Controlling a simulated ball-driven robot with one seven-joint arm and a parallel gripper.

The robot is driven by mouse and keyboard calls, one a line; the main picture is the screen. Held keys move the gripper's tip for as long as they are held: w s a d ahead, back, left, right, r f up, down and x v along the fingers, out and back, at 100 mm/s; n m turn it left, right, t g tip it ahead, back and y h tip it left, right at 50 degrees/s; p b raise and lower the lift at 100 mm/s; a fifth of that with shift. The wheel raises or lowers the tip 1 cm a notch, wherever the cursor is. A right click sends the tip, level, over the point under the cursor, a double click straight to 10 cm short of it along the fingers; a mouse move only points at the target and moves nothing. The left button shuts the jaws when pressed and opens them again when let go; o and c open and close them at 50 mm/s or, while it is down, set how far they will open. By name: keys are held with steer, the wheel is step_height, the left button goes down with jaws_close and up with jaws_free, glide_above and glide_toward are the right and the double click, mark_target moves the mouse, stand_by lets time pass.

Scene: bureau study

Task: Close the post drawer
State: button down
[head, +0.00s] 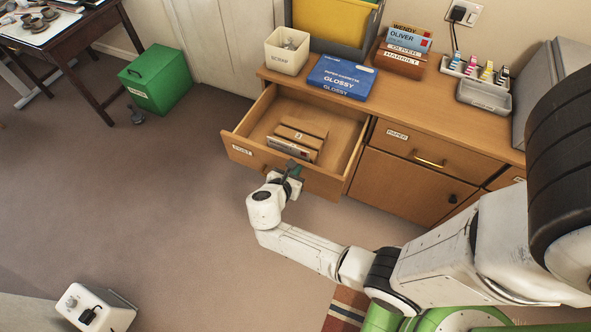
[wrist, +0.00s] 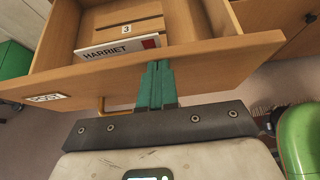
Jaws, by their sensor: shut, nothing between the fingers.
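The post drawer (head: 237,142) stands pulled well out of the wooden cabinet in the head view, its label on the left of its front. In the wrist view its front panel (wrist: 222,57) runs across the upper part of the picture. The drawer handle is mostly hidden.
A paper drawer (head: 425,149) is shut at right. A green box (head: 155,80) stands at left. The floor before the drawer is open.

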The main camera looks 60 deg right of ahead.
steer(key=shift+d, duration=0.1)
stand_by(0.3)
steer(key=d+b, duration=0.6)
steer(key=d, duration=1.9)
steer(key=shift+w+d, duration=0.35)
steer(key=shift+w, duration=0.05)
